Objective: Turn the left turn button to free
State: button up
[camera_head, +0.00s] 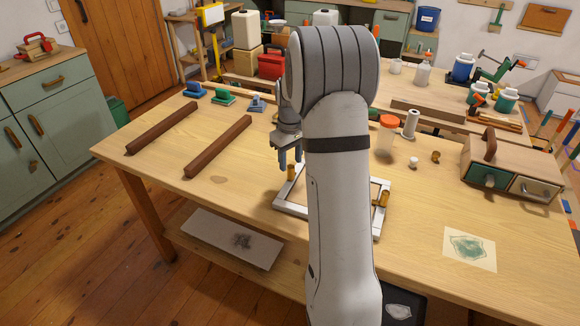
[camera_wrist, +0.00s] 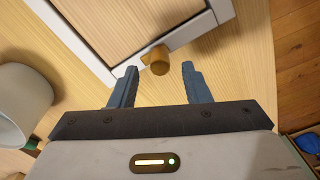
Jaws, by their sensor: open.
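A white frame (camera_head: 283,207) lies flat on the wooden table, partly hidden behind my arm. A second brass turn button (camera_head: 381,201) is on the frame's right side. My gripper (camera_head: 287,161) is open and empty, pointing down at the left button. In the wrist view its fingertips (camera_wrist: 159,69) stand either side of the button, apart from it.
Two brown bars (camera_head: 218,146) lie left of the frame. An orange-lidded jar (camera_head: 386,138), a white bottle (camera_head: 410,124) and small knobs stand right. A wooden drawer box (camera_head: 513,166) is farther right. The front left tabletop is clear.

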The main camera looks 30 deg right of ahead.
aim_at(291, 166)
jog(key=shift+r, duration=2.15)
